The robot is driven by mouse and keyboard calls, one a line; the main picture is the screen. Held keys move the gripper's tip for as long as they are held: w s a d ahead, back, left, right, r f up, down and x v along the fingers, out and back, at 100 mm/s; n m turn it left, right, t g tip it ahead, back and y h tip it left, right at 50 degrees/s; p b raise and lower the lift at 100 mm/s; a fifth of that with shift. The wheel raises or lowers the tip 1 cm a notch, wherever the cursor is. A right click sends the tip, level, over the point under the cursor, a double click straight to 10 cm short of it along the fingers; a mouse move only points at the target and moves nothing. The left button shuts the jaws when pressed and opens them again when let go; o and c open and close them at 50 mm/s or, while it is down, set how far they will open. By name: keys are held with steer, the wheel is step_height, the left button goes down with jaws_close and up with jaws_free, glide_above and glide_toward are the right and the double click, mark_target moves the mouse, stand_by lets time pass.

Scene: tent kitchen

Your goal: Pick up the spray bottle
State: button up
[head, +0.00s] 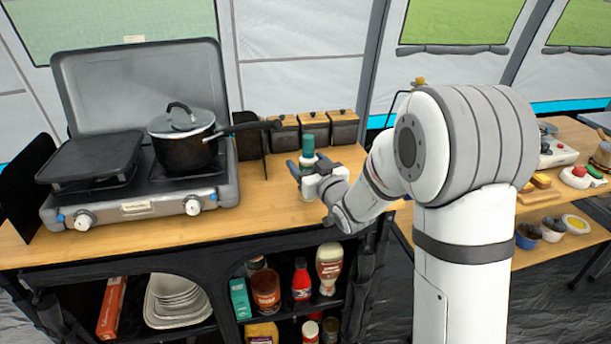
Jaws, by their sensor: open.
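A bottle with a green top (308,146), which looks like the spray bottle, stands upright on the wooden counter, right of the stove. Its pale lower part shows a little below my gripper. My gripper (308,170) is at the bottle, with its dark fingers apart on the bottle's left and right sides. The jaws are open. The gripper hides the bottle's middle, and I cannot tell whether a finger touches it.
A camp stove (140,190) with a lidded pot (184,152) stands left; the pot's handle reaches toward the bottle. Several dark canisters (313,126) with wooden lids stand behind. The front counter (262,205) is clear. Shelves below hold bottles and dishes.

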steer(key=shift+c, duration=0.3)
steer(key=c, duration=1.1)
steer(key=shift+r, duration=0.1)
